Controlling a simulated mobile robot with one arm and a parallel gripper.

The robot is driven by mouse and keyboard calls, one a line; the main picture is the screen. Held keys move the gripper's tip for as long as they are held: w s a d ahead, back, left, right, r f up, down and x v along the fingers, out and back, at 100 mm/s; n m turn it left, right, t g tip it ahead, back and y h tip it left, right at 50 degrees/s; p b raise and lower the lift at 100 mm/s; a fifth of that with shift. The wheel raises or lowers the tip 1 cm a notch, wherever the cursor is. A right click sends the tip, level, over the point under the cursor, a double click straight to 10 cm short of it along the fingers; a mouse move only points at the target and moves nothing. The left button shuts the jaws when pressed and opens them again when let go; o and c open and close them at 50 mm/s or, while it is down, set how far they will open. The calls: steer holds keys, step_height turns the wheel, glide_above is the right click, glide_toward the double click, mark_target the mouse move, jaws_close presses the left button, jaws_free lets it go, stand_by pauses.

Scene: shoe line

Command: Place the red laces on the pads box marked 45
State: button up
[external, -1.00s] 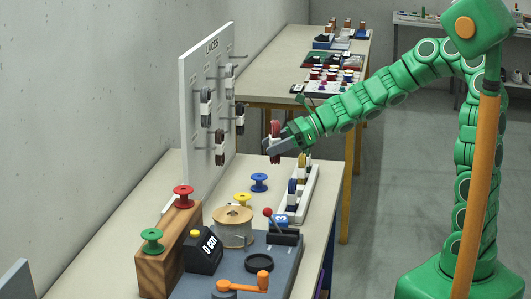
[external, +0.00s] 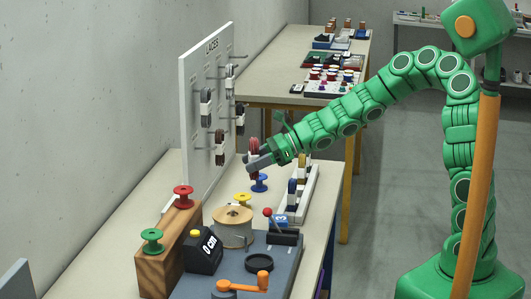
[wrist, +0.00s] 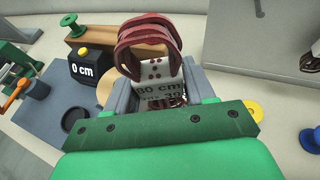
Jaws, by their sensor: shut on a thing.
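The red laces (external: 254,147) are a dark red looped bundle in a white paper band. In the wrist view the laces' red loops (wrist: 150,38) rise above the band (wrist: 158,82), which reads "80 cm" with a partly hidden line ending in 39. My gripper (external: 252,163) is shut on the banded laces and holds them above the near table, close to the LACES board. Its grey fingers (wrist: 160,92) stand on both sides of the band in the wrist view. I cannot make out a pads box marked 45 in any view.
The white LACES board (external: 194,120) with hanging laces stands left of my gripper. A blue spool (external: 260,187) sits below it. A white rack (external: 302,200) holds more laces on the right. A measuring device (external: 205,252) stands in front. A far table (external: 270,85) carries several items.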

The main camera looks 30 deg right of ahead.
steer(key=shift+w+a+f, duration=0.65)
steer(key=shift+w+f, duration=0.45)
steer(key=shift+f, duration=0.1)
steer(key=shift+w+a+f, duration=0.65)
steer(key=shift+w+f, duration=0.4)
steer(key=shift+f, duration=0.15)
steer(key=shift+w+a+f, duration=0.65)
steer(key=shift+w+f, duration=0.45)
steer(key=shift+f, duration=1.55)
steer(key=shift+f, duration=0.1)
steer(key=o, duration=1)
steer(key=shift+f, duration=0.1)
steer(key=shift+d+r, duration=0.1)
steer(key=shift+r, duration=0.1)
steer(key=v, duration=1.2)
